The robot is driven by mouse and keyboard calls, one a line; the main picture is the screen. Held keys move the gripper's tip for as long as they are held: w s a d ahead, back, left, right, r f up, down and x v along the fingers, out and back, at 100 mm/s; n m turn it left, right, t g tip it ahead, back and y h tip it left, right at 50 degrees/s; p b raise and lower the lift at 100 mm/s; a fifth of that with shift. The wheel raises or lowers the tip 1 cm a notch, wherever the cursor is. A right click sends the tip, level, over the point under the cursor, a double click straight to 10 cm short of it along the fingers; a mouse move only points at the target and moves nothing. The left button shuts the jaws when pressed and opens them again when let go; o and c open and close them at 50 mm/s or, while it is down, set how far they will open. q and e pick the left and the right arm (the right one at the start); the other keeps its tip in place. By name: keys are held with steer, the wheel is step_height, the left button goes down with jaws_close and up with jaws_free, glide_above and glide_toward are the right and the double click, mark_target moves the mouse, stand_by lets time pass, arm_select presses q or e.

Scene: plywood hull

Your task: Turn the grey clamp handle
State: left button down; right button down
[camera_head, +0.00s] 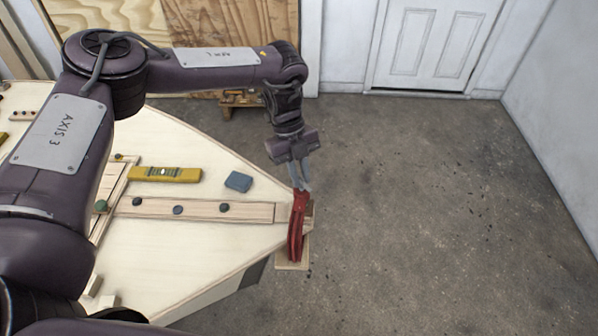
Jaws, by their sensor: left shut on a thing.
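A red clamp (296,230) stands at the pointed right end of the pale plywood hull (215,235). My left gripper (303,187) reaches down from above, with its grey fingers at the top end of the clamp. It is shut on the clamp handle there. The handle is mostly hidden between the fingers, and its grey is hard to tell from theirs. My right gripper is not in view.
A yellow level (165,174) and a blue block (238,181) lie on the hull. A wooden strip (195,209) with several dark knobs runs toward the tip. The concrete floor (430,220) to the right is clear.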

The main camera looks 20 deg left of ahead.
arm_select(q)
steer(key=shift+w+d+m+g+y, duration=0.1)
steer(key=shift+m+g+y, duration=0.3)
steer(key=shift+m, duration=0.9)
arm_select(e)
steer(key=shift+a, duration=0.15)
arm_select(q)
steer(key=c, duration=1.3)
jaws_free()
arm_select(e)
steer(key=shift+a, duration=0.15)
arm_select(q)
steer(key=shift+r, duration=0.1)
steer(key=b+v, duration=0.1)
steer(key=v, duration=0.6)
steer(key=shift+w+r, duration=0.1)
steer(key=shift+r, duration=0.25)
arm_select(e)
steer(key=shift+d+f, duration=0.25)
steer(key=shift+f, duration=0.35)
arm_select(q)
steer(key=shift+f, duration=0.1)
